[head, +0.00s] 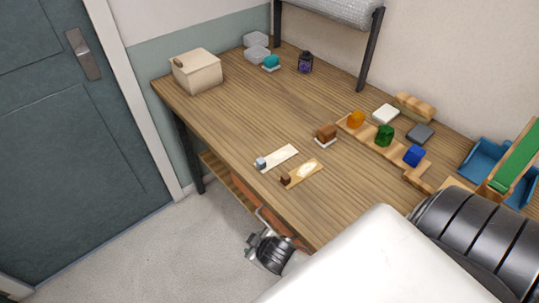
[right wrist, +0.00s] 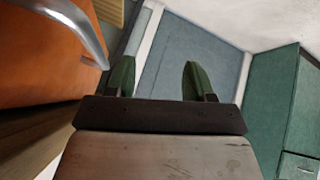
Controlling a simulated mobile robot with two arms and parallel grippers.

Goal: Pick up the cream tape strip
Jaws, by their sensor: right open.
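Two flat strips lie side by side near the front edge of the wooden table. One is a pale cream strip (head: 281,157) with a small light-blue block (head: 261,163) at its left end. The other is a tan strip (head: 300,176) with a whitish patch on it and a small dark-brown block (head: 285,180) at its left end. My right gripper (head: 249,243) is below the table edge, apart from both strips. In the right wrist view the right gripper (right wrist: 157,82) is open and empty, its two green fingertips spread. My left gripper is not in view.
An orange drawer front (right wrist: 45,50) with a metal handle (right wrist: 82,28) is close beside the right gripper. Colored blocks on a wooden rack (head: 400,160) stand to the right. A beige box (head: 197,72) is at the back left. The table middle is clear.

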